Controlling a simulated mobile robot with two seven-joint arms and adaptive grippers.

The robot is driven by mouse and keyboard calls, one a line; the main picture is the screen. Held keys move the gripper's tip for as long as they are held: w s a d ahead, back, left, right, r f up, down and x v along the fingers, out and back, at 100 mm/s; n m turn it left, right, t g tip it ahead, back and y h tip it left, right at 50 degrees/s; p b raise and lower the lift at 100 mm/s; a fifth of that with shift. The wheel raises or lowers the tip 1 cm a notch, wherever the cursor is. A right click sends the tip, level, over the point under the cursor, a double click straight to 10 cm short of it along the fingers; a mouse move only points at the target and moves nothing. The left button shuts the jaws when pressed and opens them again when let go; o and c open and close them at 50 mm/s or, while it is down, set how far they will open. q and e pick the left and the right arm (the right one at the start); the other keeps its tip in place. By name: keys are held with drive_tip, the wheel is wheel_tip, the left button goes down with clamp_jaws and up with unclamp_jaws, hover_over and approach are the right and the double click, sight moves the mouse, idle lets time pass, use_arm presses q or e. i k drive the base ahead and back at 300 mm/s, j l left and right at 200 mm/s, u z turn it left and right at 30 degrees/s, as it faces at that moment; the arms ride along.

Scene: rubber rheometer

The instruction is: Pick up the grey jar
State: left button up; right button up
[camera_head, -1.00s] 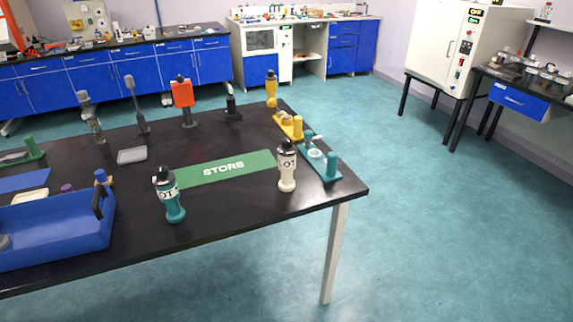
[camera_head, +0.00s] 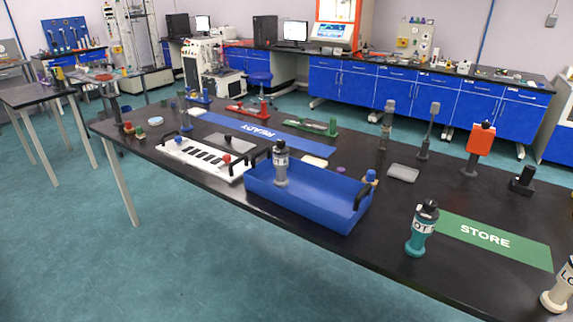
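A grey jar (camera_head: 281,166) with a black lid and a white lettered label stands upright inside the blue tray (camera_head: 318,208), toward its left part. Neither of my grippers shows in the head view.
A teal jar (camera_head: 422,229) stands right of the tray, and a cream jar (camera_head: 558,289) is at the right edge. A white slotted rack (camera_head: 208,158) lies left of the tray. A green STORE mat (camera_head: 497,244) and a blue READY mat (camera_head: 262,134) lie on the black table (camera_head: 392,268).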

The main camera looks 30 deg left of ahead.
sight(281, 158)
drive_tip(key=i+j+u, duration=0.35)
drive_tip(key=j, duration=0.15)
drive_tip(key=i+j+u, duration=0.3)
drive_tip(key=j, duration=0.15)
